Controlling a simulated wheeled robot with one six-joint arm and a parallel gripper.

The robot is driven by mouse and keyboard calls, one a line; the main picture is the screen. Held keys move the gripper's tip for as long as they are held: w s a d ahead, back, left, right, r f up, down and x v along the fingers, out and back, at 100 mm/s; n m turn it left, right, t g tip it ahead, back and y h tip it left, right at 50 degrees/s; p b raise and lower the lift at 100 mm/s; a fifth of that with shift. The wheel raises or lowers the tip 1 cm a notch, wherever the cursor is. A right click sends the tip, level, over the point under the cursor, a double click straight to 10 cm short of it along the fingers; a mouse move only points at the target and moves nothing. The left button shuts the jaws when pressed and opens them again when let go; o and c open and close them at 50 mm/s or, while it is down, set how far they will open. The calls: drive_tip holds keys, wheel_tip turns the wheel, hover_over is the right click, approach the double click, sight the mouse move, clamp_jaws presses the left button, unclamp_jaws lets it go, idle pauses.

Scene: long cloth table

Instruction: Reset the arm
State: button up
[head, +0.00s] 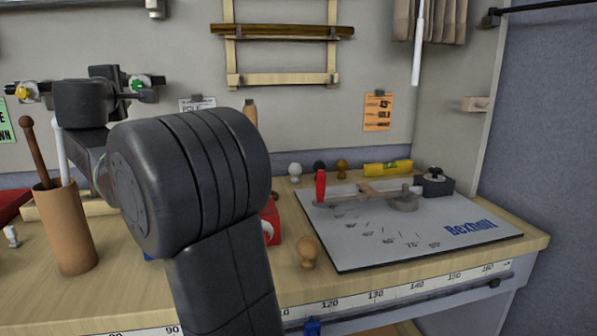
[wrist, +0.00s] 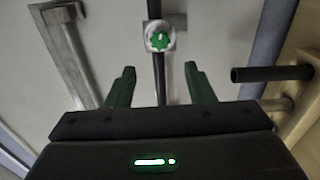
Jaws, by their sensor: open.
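My gripper (wrist: 160,88) is open in the wrist view, with its two green fingers spread apart and nothing between them. Beyond the fingertips, near the top middle, is a green knob (wrist: 158,40) on a pale mount with a dark rod. The gap between fingers and knob is hard to judge. In the head view my dark arm rises from the bottom middle and bends to the left toward the wall. There a green knob (head: 137,83) and a yellow knob (head: 20,92) show beside my wrist. The fingertips are hidden in the head view.
A brown cup (head: 68,235) with sticks stands left of my arm. A grey board (head: 440,215) with a red-handled tool (head: 320,186) lies on the right of the table. A wooden knob (head: 307,250) stands before it. A dark tube (wrist: 270,73) is right of the fingers.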

sight(137, 85)
drive_tip(key=p+x, duration=0.2)
drive_tip(key=x, duration=0.9)
drive_tip(key=shift+w+a+p, duration=0.2)
drive_tip(key=shift+w+p, duration=0.15)
drive_tip(key=shift+w, duration=0.05)
drive_tip(key=n+p, duration=0.3)
drive_tip(key=shift+s+d+r, duration=0.1)
drive_tip(key=shift+s+r, duration=0.15)
drive_tip(key=shift+r, duration=0.05)
drive_tip(key=shift+f+n+p, duration=0.1)
drive_tip(key=shift+n+p, duration=0.7)
drive_tip(key=shift+n, duration=0.1)
drive_tip(key=n+p, duration=0.4)
drive_tip(key=p, duration=0.1)
drive_tip(key=n+p, duration=0.4)
drive_tip(key=p, duration=0.1)
drive_tip(key=n+p, duration=0.2)
drive_tip(key=p, duration=0.3)
drive_tip(key=shift+n, duration=0.4)
drive_tip(key=shift+f+n+p, duration=0.1)
drive_tip(key=shift+n+p, duration=0.4)
drive_tip(key=shift+p, duration=0.6)
drive_tip(key=shift+f+n+p, duration=0.15)
drive_tip(key=shift+n+p, duration=0.15)
drive_tip(key=shift+p, duration=0.1)
